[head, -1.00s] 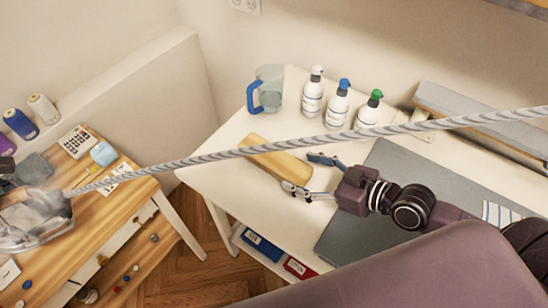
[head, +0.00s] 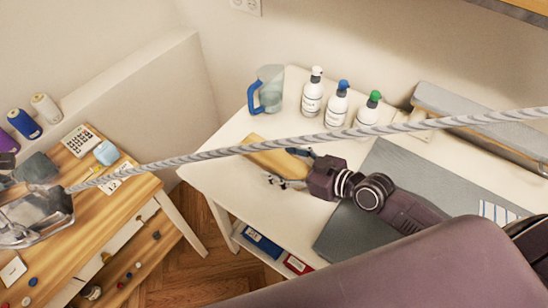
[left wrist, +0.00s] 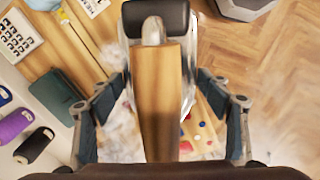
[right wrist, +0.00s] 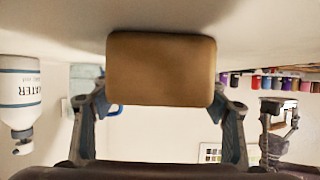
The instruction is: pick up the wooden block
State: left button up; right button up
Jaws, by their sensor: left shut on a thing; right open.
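The wooden block (head: 275,158) lies on the white table, partly behind the grey hose in the head view. My right gripper (head: 287,167) is open at the block's right end. In the right wrist view, the block's tan end (right wrist: 160,68) sits between the spread fingertips of the right gripper (right wrist: 160,97), and I cannot tell whether they touch it. My left gripper (left wrist: 161,88) is shut on a wooden handle (left wrist: 158,105) that seems to belong to a shiny iron-like thing (head: 35,213) over the drawer table. In the head view I cannot make the left gripper out.
A clear jug with a blue handle (head: 268,88) and several pump bottles (head: 337,103) stand behind the block. A grey hose (head: 390,128) crosses the scene. A grey mat (head: 345,232) lies to the right. The drawer table (head: 110,215) holds a calculator (head: 82,140).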

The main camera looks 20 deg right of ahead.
jog(key=shift+x, duration=1.4)
jog(key=shift+d, duration=0.1)
jog(key=shift+c, duration=0.2)
jog(key=c, duration=1.5)
jog(key=shift+w+r, duration=0.1)
jog(key=shift+r, duration=0.05)
jog(key=shift+c, duration=0.7)
jog(key=shift+r, duration=0.1)
